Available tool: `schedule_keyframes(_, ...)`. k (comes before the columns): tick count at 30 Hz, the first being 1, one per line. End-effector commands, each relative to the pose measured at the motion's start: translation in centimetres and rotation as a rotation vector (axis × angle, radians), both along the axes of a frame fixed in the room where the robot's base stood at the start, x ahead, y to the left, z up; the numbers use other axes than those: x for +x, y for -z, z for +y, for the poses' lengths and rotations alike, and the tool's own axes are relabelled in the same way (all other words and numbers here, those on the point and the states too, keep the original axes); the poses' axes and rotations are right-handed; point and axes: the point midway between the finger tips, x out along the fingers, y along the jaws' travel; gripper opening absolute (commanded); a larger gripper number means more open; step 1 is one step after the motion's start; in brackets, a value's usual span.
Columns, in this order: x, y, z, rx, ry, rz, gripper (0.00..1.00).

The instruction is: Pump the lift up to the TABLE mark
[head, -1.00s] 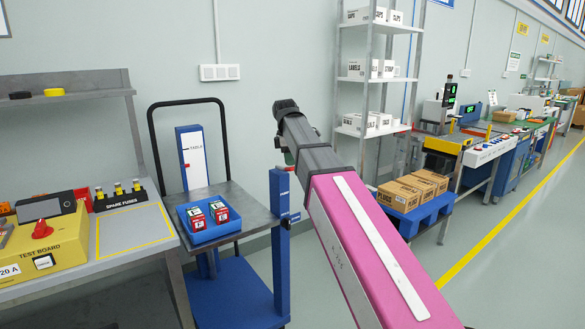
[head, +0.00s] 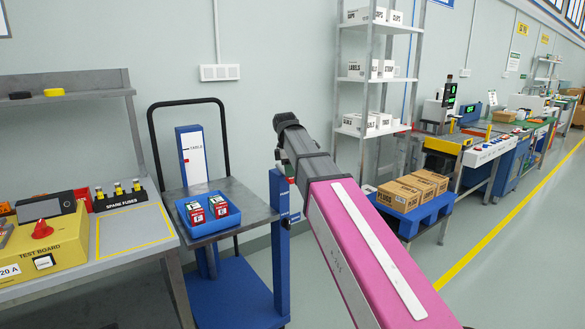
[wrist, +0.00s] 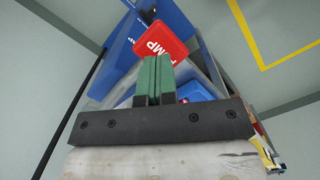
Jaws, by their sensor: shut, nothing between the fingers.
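The lift is a blue trolley with a grey platform (head: 250,217) and a blue column with a white scale (head: 195,165). The scale carries a black line marked TABLE (head: 195,149), and a small red pointer (head: 187,161) sits a little below that line. The red PUMP pad (wrist: 165,42) shows at the top of the wrist view beside a blue post (head: 281,240). My gripper (wrist: 157,62) has its green fingers together and empty, tips overlapping the pad's lower edge. I cannot tell whether they touch it. In the head view the fingers are mostly hidden.
A blue tray (head: 203,231) with two red-and-white boxes rests on the platform. The bench with the yellow test board (head: 45,250) stands at left. A white shelf rack (head: 368,77) and brown cartons (head: 412,192) are to the right.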

Motion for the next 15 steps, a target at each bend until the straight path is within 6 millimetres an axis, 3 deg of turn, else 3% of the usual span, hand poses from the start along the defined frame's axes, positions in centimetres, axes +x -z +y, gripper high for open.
schedule_keyframes(8,0.0,-0.1,0.4,0.002,-0.002,0.001,0.0)
schedule_keyframes(15,0.0,-0.9,2.9,0.003,-0.004,0.001,0.0)
